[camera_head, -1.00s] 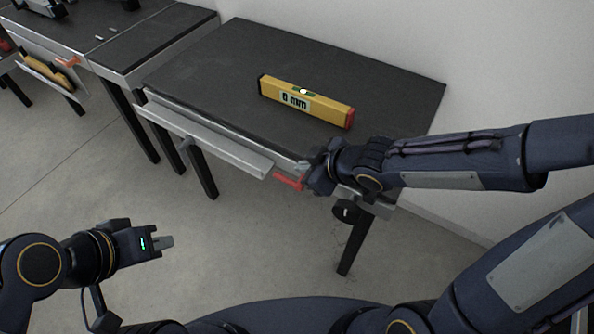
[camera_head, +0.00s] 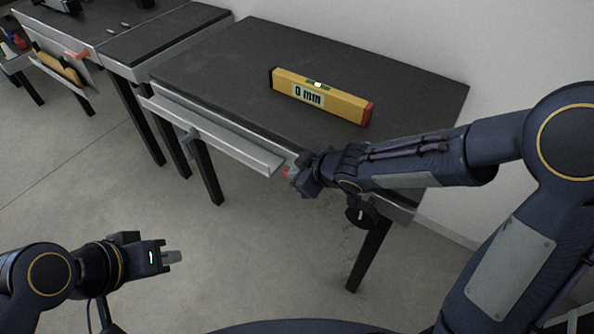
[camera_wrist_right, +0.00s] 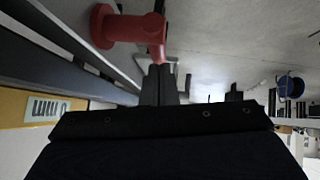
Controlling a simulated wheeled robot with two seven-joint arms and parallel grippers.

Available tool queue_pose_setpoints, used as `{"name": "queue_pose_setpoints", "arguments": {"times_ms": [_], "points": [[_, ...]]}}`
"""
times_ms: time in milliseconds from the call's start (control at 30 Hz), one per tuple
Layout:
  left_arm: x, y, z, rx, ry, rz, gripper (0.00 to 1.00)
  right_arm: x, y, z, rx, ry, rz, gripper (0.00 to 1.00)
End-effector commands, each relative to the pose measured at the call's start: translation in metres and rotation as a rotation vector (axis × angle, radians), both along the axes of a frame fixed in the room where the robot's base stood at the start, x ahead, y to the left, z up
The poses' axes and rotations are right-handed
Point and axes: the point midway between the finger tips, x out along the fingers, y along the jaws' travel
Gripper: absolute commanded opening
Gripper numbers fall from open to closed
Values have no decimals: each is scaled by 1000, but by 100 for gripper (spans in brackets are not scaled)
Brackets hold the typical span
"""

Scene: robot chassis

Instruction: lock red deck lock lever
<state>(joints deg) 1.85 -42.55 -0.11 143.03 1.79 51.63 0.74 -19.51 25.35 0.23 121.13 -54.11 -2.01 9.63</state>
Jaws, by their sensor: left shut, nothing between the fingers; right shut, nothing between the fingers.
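The red lever (camera_head: 285,173) is at the front edge of the near dark table (camera_head: 210,70). In the head view only a small bit shows beside my right gripper (camera_head: 293,177), which hides the rest. In the right wrist view the red lever (camera_wrist_right: 128,29) has a thick round pivot and a bent end just beyond the fingertips of my right gripper (camera_wrist_right: 160,72). That gripper is shut and empty; I cannot tell whether it touches the lever. My left gripper (camera_head: 173,257) is shut and empty, over the floor at lower left.
A yellow spirit level (camera_head: 320,97) reading "0 mm" lies on the table. A pale metal rail (camera_head: 215,135) runs along the front edge. A second table (camera_head: 165,40) with an orange-red lever (camera_head: 77,55) stands at upper left. The floor in front is clear.

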Motion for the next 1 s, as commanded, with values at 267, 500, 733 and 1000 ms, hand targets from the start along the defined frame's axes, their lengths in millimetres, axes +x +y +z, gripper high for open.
{"name": "queue_pose_setpoints", "arguments": {"times_ms": [267, 500, 733, 1000], "points": [[0, 0, 2, 0, 0, 0, 0, 0, 0, 1, -6, 4, 0, 0], [0, 0, 11, 0, 0, 0, 0, 1, 2, 0, -43, 33, 1, 0], [0, 0, 17, 0, 0, 0, 0, 2, 3, -1, -71, 52, 1, 0], [0, 0, 33, 0, 0, 0, 0, 3, 5, -2, -137, 102, 0, 0]]}}
